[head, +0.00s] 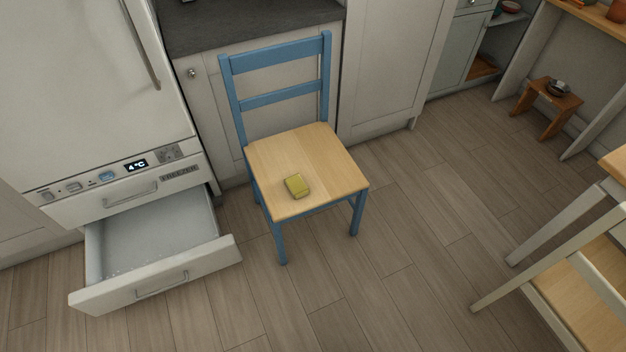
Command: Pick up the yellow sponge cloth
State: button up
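The yellow sponge cloth (297,186) is a small, thick, folded-looking block. It lies on the pale wooden seat of a blue chair (325,160), left of the seat's middle and toward its front. Nothing covers it and nothing touches it from above. My gripper is not in view.
An open freezer drawer (213,258) juts out left of the chair, below the fridge (88,80). Cabinets (380,70) stand behind the chair. A wood-and-white stand (580,265) is at the right, and a small stool (545,105) at the back right. The floor (400,270) between is clear.

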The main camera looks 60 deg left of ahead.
aim_at(297, 186)
jog(key=u, duration=0.1)
jog(key=i, duration=0.7)
jog(key=u, duration=0.45)
jog(key=k, duration=0.2)
jog(key=u, duration=2.45)
jog(key=k, duration=0.2)
jog(key=u, duration=1.55)
